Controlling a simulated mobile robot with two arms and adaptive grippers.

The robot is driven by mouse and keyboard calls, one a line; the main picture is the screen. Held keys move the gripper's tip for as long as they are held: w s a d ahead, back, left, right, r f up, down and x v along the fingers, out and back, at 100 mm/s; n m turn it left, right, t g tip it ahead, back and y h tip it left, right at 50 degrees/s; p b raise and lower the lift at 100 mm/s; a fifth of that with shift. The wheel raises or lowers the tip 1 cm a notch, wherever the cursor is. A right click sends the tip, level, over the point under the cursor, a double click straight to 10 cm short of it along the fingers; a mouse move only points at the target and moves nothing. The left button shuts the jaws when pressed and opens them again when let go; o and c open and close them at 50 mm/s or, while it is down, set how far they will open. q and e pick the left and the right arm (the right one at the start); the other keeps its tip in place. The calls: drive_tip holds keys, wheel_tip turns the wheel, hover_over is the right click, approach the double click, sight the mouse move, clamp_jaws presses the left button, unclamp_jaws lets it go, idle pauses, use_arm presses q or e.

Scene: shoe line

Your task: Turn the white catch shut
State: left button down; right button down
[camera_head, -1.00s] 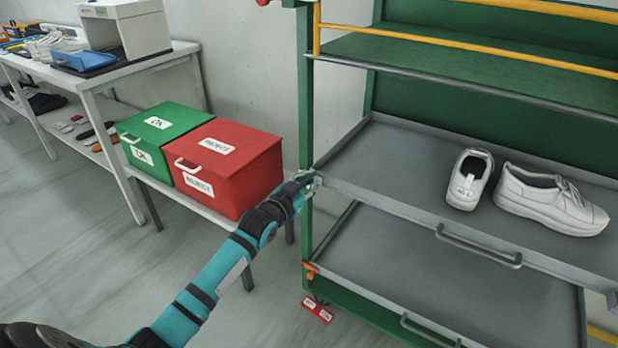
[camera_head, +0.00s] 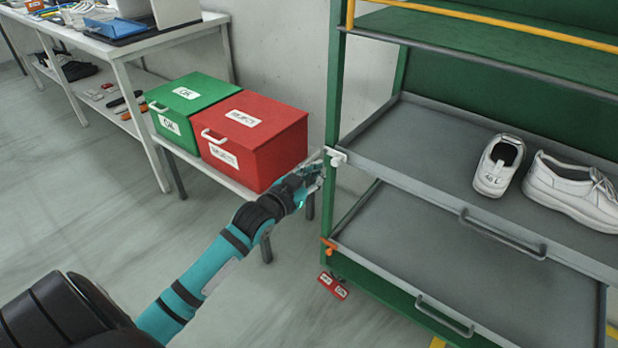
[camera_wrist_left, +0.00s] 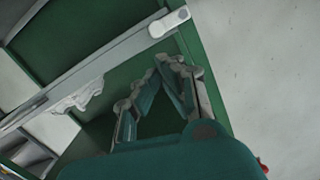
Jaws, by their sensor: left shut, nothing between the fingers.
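The white catch (camera_head: 337,157) is on the green cart post at the left front corner of the upper grey tray (camera_head: 400,175). My right gripper is not in view.
A pair of white shoes (camera_head: 498,165) stands on the upper tray. A lower tray (camera_head: 470,285) has an orange catch (camera_head: 328,246) at its corner. A red box (camera_head: 255,150) and a green box (camera_head: 185,105) stand on a bench behind my left arm.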

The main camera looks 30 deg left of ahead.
use_arm(q)
drive_tip(key=s, duration=0.3)
drive_tip(key=shift+s+a+r, duration=0.1)
drive_tip(key=shift+s+r, duration=0.1)
drive_tip(key=shift+s, duration=0.1)
